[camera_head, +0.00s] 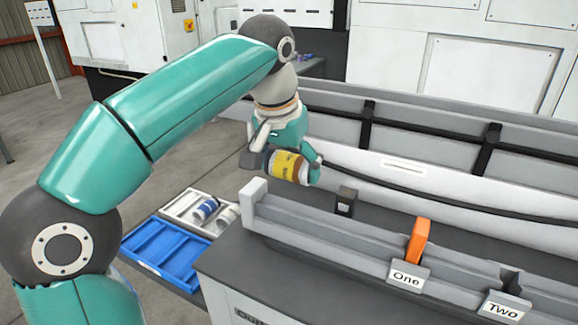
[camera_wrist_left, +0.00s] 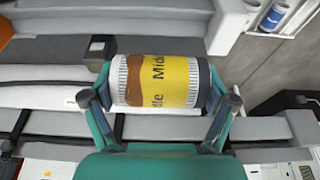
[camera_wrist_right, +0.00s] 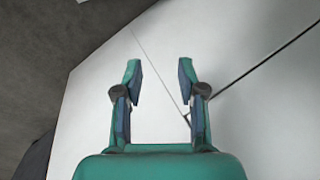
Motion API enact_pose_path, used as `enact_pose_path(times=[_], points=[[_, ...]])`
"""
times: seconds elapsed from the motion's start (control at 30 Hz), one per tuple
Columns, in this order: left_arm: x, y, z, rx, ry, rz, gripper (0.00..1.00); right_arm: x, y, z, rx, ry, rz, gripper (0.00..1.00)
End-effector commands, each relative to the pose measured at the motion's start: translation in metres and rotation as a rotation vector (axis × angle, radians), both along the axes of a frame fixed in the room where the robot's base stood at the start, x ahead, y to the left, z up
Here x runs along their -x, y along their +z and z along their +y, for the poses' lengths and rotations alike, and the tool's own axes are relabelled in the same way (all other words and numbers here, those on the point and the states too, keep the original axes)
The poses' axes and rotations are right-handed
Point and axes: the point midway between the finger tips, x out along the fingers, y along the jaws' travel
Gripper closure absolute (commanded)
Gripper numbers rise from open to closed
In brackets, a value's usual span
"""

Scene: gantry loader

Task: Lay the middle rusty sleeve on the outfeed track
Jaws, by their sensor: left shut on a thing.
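The middle rusty sleeve (camera_head: 287,166) is a short cylinder with a yellow label and a rust-brown patch. In the left wrist view the sleeve (camera_wrist_left: 155,82) lies crosswise between the fingers, and its label reads "Middle". The outfeed track (camera_head: 330,235) is a long grey trough with signs "One" (camera_head: 405,277) and "Two" (camera_head: 503,308). My right gripper (camera_wrist_right: 160,85) is open and empty, in the right wrist view only.
An orange block (camera_head: 418,240) stands across the track by sign "One". A small black block (camera_head: 346,201) is behind the track. A white tray (camera_head: 180,208) holds two more cylinders, beside an empty blue tray (camera_head: 165,252). A long grey guard wall (camera_head: 430,165) runs behind.

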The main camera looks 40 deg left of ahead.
Motion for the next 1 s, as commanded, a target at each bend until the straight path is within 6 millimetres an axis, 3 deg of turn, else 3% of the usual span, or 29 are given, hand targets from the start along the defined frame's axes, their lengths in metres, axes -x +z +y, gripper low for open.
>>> enact_pose_path(times=[0.03, 0.2, 0.5, 0.97, 1.0], points=[[0.000, -0.012, 0.000, 0.000, -0.001, -0.002, 0.67, 0.000, -0.013, 0.000, 0.000, 0.000, 0.000, 0.60], [-0.001, -0.031, -0.001, 0.000, -0.002, -0.002, 0.67, 0.000, -0.033, 0.000, 0.000, 0.000, 0.000, 0.60], [0.000, -0.059, 0.000, -0.001, -0.001, -0.001, 0.67, 0.000, -0.054, 0.000, 0.000, 0.000, -0.001, 0.60], [-0.001, -0.065, -0.001, 0.000, -0.002, -0.002, 0.67, 0.000, -0.058, 0.000, 0.000, 0.000, -0.001, 0.60], [-0.001, -0.065, -0.001, 0.000, -0.002, -0.002, 0.12, 0.000, -0.058, 0.000, 0.000, 0.000, -0.001, 0.60]])
